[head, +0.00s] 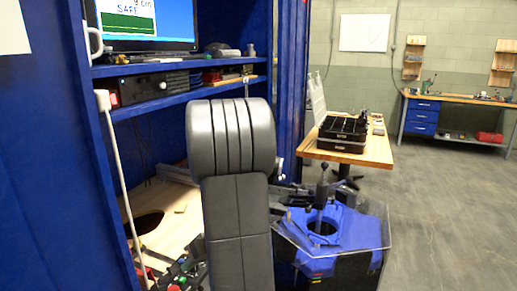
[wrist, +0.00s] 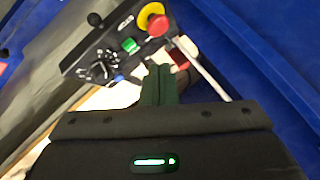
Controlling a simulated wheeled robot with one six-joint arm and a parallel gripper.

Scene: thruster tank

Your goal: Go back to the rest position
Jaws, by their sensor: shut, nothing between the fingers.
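My gripper (wrist: 159,70) shows in the wrist view as two dark green fingers pressed together, with nothing between them. Its fingertips point at the lower edge of a black control box (wrist: 116,47); I cannot tell whether they touch it. The box carries a red mushroom button (wrist: 157,25) on a yellow ring, a green switch (wrist: 130,45) and a black knob (wrist: 98,72). In the head view my grey arm fills the middle and hides my gripper. Part of a panel with green and red controls (head: 184,272) shows at its lower left.
A blue cabinet (head: 45,150) with shelves and a monitor (head: 150,22) stands close on the left. A blue device with a black lever (head: 322,190) stands right of my arm. Behind it, a wooden table (head: 372,150) holds black trays. Grey floor (head: 450,220) is clear at right.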

